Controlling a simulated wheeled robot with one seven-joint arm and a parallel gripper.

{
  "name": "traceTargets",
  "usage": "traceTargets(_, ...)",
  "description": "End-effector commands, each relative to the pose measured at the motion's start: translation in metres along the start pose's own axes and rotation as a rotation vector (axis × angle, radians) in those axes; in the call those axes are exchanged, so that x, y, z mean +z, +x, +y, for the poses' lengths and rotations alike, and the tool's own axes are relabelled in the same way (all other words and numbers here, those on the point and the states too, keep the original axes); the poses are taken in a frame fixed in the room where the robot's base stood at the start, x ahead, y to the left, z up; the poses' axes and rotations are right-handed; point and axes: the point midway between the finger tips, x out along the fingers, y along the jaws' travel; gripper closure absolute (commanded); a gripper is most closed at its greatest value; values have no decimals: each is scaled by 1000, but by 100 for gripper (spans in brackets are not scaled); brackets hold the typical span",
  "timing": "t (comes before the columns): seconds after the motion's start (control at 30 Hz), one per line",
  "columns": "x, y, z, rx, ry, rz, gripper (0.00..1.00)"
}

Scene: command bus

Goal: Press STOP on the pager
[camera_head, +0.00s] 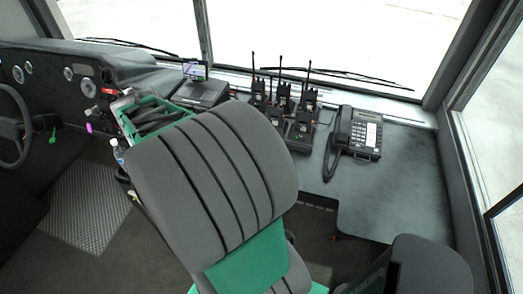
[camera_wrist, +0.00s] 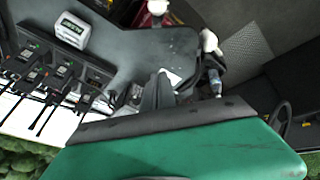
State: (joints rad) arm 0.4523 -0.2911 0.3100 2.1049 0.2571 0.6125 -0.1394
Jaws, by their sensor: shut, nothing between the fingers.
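My gripper (camera_wrist: 158,90) shows in the wrist view as narrow grey fingers beyond a green panel. The fingers are together and empty. They are apart from the pager, which lies up and to the left of them.
Several handheld radios (camera_head: 284,98) with tall antennas stand in chargers by the windscreen. A desk phone (camera_head: 358,132) is right of them, and a small screen unit (camera_head: 201,88) left. A large grey seat back (camera_head: 213,175) fills the middle. The counter (camera_head: 395,185) is clear at right.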

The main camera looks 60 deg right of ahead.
Motion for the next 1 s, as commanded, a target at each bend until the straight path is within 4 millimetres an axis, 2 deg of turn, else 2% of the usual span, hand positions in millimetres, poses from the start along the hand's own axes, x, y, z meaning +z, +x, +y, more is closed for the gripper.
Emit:
traceTargets(0.03, -6, 13, 34, 54, 53, -15, 100)
traceTargets(0.1, -8, 33, 80, 128, 114, -28, 100)
traceTargets(0.2, -2, 59, 145, 233, 190, -52, 100)
traceTargets(0.3, 14, 78, 203, 327, 250, -79, 100)
traceTargets(0.4, 32, 91, 244, 395, 290, -104, 100)
traceTargets(0.5, 44, 98, 266, 434, 308, -118, 100)
traceTargets(0.6, 48, 100, 274, 448, 313, -122, 100)
traceTargets(1.0, 50, 105, 271, 446, 313, -121, 100)
